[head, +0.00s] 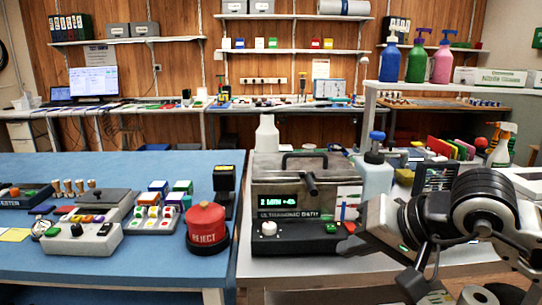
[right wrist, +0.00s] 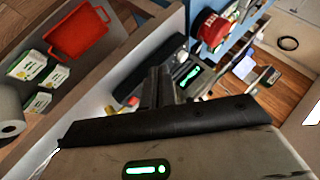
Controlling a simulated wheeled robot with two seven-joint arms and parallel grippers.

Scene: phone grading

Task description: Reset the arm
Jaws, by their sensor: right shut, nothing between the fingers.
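My right arm (head: 485,212) comes in from the right edge in the head view, above the right part of the grey bench and in front of the ultrasonic bath (head: 262,245). Its fingers are hard to pick out there. In the right wrist view my right gripper (right wrist: 160,82) has its dark fingers together, with nothing between them. A green-lit display (right wrist: 190,75) shows just past the fingers. My left gripper is in neither view.
A red REJECT button (head: 206,228), a control box (head: 82,241) and a rack of coloured buttons stand on the blue mat (head: 150,268) at left. A blue-capped bottle (head: 375,175) stands behind the arm. A spray bottle (head: 501,145) stands farther right. The mat's front is clear.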

